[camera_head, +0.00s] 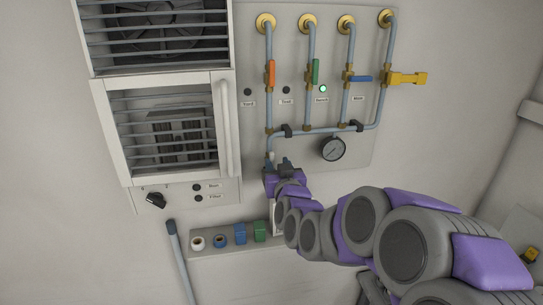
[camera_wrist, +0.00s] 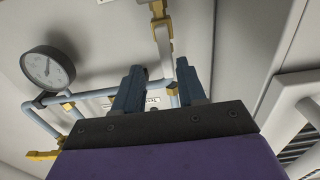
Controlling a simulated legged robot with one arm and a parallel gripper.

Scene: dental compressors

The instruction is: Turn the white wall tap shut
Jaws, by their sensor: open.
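The white wall tap (camera_wrist: 158,9) shows at the top edge of the wrist view, with brass fittings on a pale blue pipe; part of it is cut off. In the head view, a small white part (camera_head: 270,156) shows on the lower end of the left pipe, just above my gripper (camera_head: 279,164), which hides what lies below. My gripper also shows in the wrist view (camera_wrist: 157,68), with its two dark blue-grey fingers apart and nothing held between them. The pipe runs behind the gap between the fingers. I cannot tell which way the tap's handle points.
An orange tap (camera_head: 271,73), a green tap (camera_head: 315,71), a blue tap (camera_head: 360,79) and a yellow tap (camera_head: 406,78) are on the pipework above. A pressure gauge (camera_head: 333,148) is close right of my gripper. A louvred cabinet (camera_head: 168,130) stands left; a shelf (camera_head: 207,257) lies below.

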